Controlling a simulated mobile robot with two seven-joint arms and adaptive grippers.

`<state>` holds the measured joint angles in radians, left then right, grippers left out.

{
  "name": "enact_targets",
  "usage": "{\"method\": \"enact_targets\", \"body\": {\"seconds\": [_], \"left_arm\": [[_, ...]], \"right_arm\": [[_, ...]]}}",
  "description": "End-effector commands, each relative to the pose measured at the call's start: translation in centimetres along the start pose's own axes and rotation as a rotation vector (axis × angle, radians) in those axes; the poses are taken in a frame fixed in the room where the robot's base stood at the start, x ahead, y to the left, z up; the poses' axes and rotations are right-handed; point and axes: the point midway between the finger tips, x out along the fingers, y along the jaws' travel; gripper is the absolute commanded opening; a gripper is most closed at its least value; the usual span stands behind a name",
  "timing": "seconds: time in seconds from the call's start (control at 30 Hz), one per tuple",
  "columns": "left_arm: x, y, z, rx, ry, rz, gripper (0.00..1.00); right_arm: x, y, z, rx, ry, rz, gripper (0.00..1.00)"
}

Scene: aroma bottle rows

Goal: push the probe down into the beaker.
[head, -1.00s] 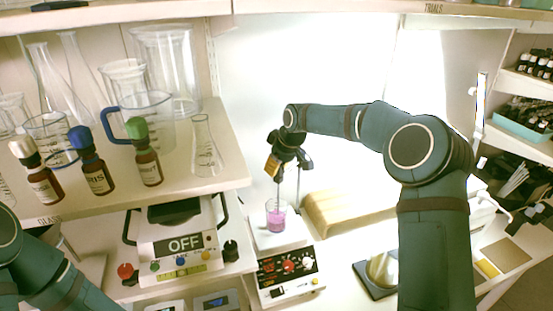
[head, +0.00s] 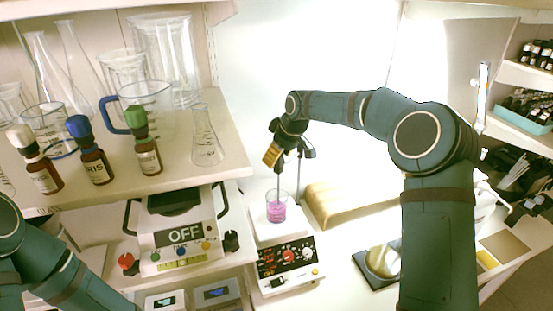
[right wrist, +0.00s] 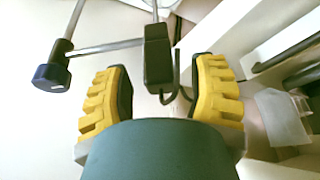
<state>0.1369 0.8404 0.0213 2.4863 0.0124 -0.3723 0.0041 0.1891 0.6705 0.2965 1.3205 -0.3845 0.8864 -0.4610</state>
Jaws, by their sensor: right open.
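The beaker (head: 276,211) holds pink liquid and stands upright on the white hotplate stirrer (head: 285,254). The probe's thin rod (head: 278,184) runs down toward the beaker's mouth; how deep its tip reaches is unclear. My right gripper (head: 272,156) is above the beaker, its yellow fingers tilted. In the right wrist view, the open fingers stand wide apart. A black block with a cable, seemingly the probe's head (right wrist: 157,55), shows between and beyond the fingertips, with a gap on each side. My left gripper is out of view; only part of that arm shows at lower left.
A metal stand rod with a dark clamp (head: 307,151) stands just right of the probe. The clamp's knob (right wrist: 52,77) shows in the right wrist view. A shelf with glassware and capped bottles (head: 148,155) is at left. A tan block (head: 345,204) lies right of the stirrer.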

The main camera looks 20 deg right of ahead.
Motion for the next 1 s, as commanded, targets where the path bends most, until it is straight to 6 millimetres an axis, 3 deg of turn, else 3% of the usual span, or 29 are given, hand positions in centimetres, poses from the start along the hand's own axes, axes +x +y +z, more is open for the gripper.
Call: {"method": "enact_targets", "body": {"seconds": [0.3, 0.5, 1.0], "left_arm": [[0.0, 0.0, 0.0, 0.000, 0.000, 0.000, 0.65], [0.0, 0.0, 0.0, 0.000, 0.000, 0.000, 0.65], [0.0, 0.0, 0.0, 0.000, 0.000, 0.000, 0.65]], "right_arm": [[-6.6, 0.0, 0.0, -0.001, 0.001, 0.002, 0.57], [-9.3, 0.0, 0.0, -0.001, 0.000, 0.000, 0.57], [-10.3, 0.0, 0.0, -0.001, -0.001, -0.001, 0.57]]}}
